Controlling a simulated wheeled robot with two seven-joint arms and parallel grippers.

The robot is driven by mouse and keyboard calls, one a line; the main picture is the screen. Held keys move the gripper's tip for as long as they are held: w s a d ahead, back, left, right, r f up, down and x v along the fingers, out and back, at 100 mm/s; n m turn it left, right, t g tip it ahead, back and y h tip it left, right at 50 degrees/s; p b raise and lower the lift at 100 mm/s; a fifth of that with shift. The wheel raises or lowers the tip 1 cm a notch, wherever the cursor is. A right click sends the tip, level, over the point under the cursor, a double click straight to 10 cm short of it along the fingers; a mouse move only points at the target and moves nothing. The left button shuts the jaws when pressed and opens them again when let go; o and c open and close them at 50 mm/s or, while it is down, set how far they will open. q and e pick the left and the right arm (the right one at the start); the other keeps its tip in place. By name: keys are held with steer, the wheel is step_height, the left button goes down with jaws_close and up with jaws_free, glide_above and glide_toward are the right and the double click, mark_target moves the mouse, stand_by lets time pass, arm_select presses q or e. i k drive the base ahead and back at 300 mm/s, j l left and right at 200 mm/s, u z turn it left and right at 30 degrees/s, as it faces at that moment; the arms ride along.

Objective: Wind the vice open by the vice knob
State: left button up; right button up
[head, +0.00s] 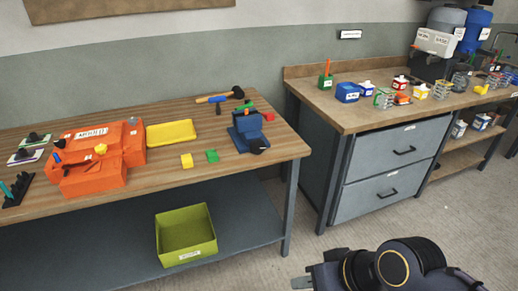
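The blue vice (243,133) stands near the right end of the wooden workbench. The dark, round vice knob (259,146) is on its front right side, facing the bench edge. Small red and green pieces show by the top of the vice; I cannot tell how wide the jaws are. My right gripper (301,283) is at the bottom of the head view, low in front of the bench and well apart from the vice. Only a small grey tip shows, so its opening is unclear. My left gripper is not in view.
A green bin (186,235) sits on the lower shelf. A drawer cabinet (385,165) stands right.

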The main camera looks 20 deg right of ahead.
mark_target(257, 147)
steer(key=l+u, duration=0.2)
steer(key=u, duration=0.2)
steer(key=l+u, duration=0.25)
steer(key=u, duration=0.15)
steer(key=l+u, duration=0.2)
steer(key=u, duration=0.15)
steer(key=l+u, duration=0.1)
steer(key=l, duration=0.35)
steer(key=k+l+u, duration=0.1)
steer(key=l, duration=0.3)
steer(key=k+l+u, duration=0.15)
steer(key=l, duration=0.3)
steer(key=l+u, duration=0.1)
steer(key=l, duration=0.3)
steer(key=k+l+u, duration=0.1)
steer(key=l, duration=0.3)
steer(key=k+l+u, duration=0.1)
steer(key=l, duration=0.95)
steer(key=k+l, duration=0.15)
steer(key=l, duration=0.5)
